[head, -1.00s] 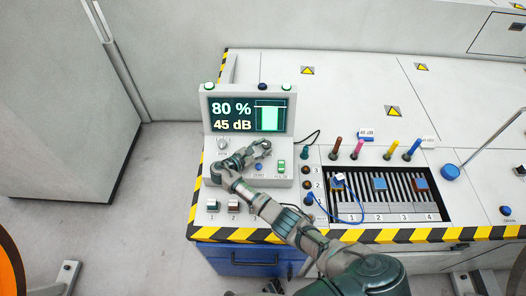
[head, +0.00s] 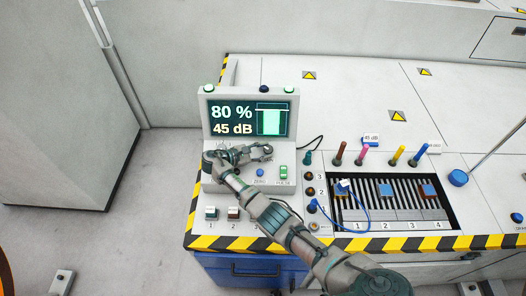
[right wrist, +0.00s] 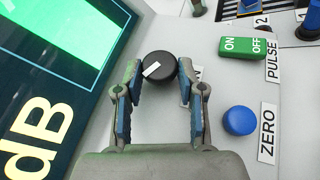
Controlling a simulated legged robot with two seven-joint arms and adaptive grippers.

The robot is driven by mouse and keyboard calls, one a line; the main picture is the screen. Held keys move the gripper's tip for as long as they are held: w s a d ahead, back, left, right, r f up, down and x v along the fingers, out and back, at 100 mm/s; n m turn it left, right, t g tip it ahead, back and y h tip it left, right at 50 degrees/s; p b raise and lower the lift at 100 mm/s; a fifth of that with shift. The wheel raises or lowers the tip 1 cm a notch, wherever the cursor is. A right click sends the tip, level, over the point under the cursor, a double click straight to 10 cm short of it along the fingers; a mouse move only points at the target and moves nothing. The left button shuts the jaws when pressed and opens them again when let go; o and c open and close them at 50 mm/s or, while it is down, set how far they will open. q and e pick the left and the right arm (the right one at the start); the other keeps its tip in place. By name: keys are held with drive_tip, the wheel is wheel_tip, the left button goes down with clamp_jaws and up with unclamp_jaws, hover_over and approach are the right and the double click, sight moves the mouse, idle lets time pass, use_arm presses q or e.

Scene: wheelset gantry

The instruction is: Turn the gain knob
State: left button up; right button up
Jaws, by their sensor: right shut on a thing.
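The gain knob (right wrist: 159,66) is black with a white pointer mark and sits on the sloped face of a grey instrument. My right gripper (head: 266,152) is at that face, below the screen. In the right wrist view my right gripper (right wrist: 160,78) has one finger on each side of the knob and is shut on it. A label beside the knob is mostly hidden by a finger. The screen (head: 249,118) reads 80 % and 45 dB, with a green bar. My left gripper is not in view.
A blue ZERO button (right wrist: 239,120) and a green ON/OFF PULSE switch (right wrist: 242,46) sit close to the right finger. Several coloured probes and a slotted tray (head: 405,216) are to the right.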

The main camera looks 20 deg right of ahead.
drive_tip(key=o, duration=1.1)
drive_tip(key=shift+o, duration=0.2)
drive_tip(key=shift+a, duration=0.1)
drive_tip(key=v, duration=0.7)
drive_tip(key=shift+w+a, duration=0.1)
drive_tip(key=shift+a, duration=0.2)
drive_tip(key=shift+d, duration=0.1)
